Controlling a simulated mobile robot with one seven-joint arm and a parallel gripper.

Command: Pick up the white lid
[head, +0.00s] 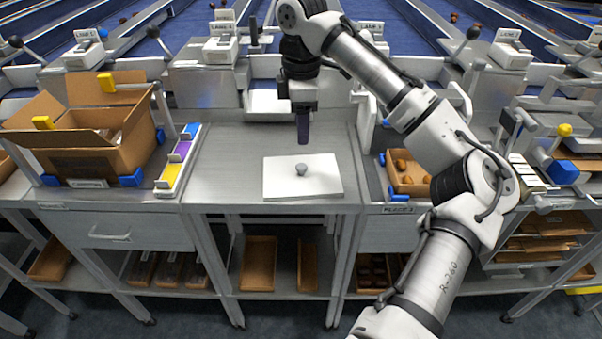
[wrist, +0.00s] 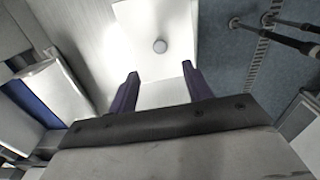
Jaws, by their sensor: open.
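The white lid (head: 318,183) is a flat white rectangle with a round grey knob (head: 301,169) in its middle. It lies on the metal table (head: 225,165), near the front edge. My gripper (head: 303,141) is above the table just behind the lid, pointing down and apart from it. In the wrist view, its two purple fingers (wrist: 158,84) are spread with nothing between them. The lid (wrist: 175,60) and its knob (wrist: 160,46) show beyond the fingertips there.
An open cardboard box (head: 118,158) with blue corner clips stands to the left. A strip of coloured blocks (head: 178,160) lies beside it. A small carton (head: 392,178) with brown dates is to the right, partly behind my arm. The table left of the lid is clear.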

